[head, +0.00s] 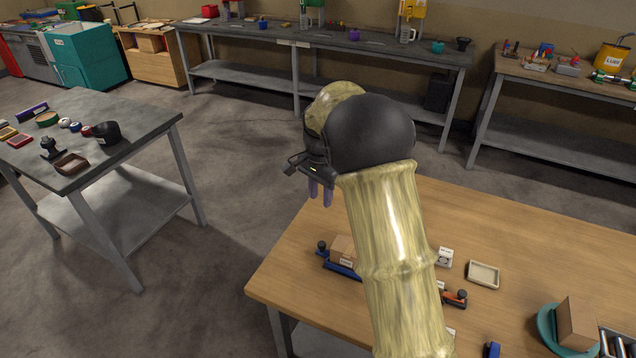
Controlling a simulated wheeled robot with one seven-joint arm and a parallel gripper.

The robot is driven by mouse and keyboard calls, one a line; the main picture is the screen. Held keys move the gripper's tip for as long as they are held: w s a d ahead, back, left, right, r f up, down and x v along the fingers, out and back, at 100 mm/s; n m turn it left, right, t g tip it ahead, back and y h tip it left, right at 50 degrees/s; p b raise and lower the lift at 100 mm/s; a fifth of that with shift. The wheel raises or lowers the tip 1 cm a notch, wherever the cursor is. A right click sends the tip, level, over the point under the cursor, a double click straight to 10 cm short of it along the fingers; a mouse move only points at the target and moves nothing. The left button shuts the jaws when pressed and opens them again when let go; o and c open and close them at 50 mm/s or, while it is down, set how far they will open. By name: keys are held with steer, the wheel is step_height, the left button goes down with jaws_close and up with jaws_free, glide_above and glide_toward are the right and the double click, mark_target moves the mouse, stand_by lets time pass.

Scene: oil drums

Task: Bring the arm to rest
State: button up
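My arm rises from the bottom of the head view over the wooden table (290,275), with a pale yellow-green link and a dark round joint. My gripper (320,192) hangs below the dark wrist, above the table's far left corner. Its two purple fingers point down with a small gap between them. I see nothing held there. Part of the wrist is hidden behind the joint.
The wooden table holds a cardboard-coloured block (342,249), a blue plane-like tool (341,268), a shallow beige tray (483,274) and a teal dish (547,326). A grey table (120,165) with small items stands left. Long benches (330,50) line the wall. Floor between is clear.

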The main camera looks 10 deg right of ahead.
steer(key=s+d+n+t, duration=0.1)
steer(key=s+d+n, duration=0.2)
steer(key=s, duration=0.9)
steer(key=s+d+f+n+t, duration=0.1)
steer(key=s+d+n, duration=0.3)
steer(key=s+n, duration=0.3)
steer(key=s, duration=0.5)
steer(key=shift+s+d+t, duration=0.15)
steer(key=shift+s+t, duration=0.1)
steer(key=shift+t, duration=0.05)
